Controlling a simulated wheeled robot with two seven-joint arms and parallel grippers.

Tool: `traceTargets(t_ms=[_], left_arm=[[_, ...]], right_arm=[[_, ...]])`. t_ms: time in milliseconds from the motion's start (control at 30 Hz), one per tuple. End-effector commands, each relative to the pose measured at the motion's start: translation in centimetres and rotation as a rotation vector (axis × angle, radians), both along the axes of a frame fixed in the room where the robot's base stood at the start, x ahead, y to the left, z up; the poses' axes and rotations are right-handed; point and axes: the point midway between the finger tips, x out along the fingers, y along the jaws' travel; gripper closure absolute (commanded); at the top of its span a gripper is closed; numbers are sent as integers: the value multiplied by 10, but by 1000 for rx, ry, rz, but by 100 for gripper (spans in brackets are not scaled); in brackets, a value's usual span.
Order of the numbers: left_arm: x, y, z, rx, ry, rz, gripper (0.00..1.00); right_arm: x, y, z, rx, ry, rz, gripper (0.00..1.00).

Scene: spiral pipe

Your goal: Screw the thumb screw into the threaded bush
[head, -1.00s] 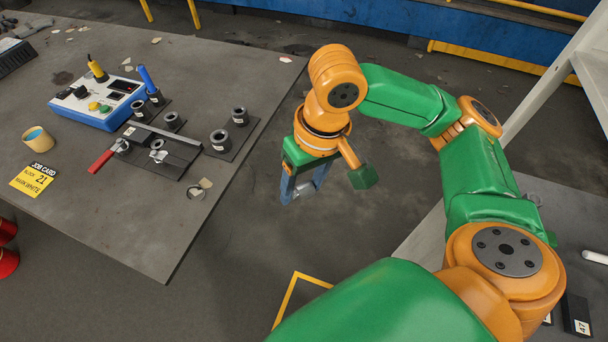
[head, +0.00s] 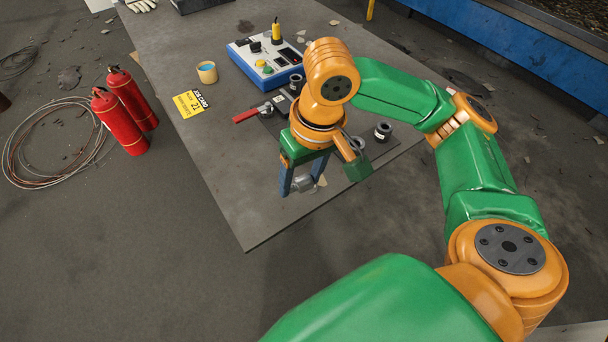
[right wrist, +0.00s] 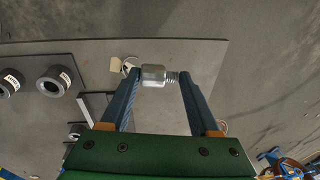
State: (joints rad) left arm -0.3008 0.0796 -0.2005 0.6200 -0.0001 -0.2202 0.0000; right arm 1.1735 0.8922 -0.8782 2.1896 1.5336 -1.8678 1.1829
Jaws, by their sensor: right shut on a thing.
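My right gripper (head: 303,185) is above the near right part of the grey table. It is shut on the thumb screw (right wrist: 153,76), a small silver piece with a knurled head and a threaded end pointing right in the right wrist view. The screw lies crosswise between the blue-grey fingers and is mostly blurred in the head view. A clamp fixture with a red handle (head: 246,116) stands on the table beyond the gripper, partly hidden by my arm. I cannot make out the threaded bush for certain. My left gripper is not in view.
Dark ring-shaped parts, one of them a collar (head: 383,131), stand right of the fixture. Red extinguishers (head: 120,120) stand left of the table.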

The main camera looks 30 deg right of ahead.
Motion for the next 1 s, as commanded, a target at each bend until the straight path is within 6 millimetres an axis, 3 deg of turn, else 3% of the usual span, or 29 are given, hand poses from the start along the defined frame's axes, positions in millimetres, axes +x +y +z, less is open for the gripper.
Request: traceTargets(t_ms=[567, 767, 1000], left_arm=[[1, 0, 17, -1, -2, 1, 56], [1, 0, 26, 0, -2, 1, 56], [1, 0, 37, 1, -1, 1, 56]], right_arm=[[89, 3, 11, -244, -4, 99, 94], [129, -9, 17, -405, -20, 206, 94], [170, -39, 24, -648, -100, 407, 94]])
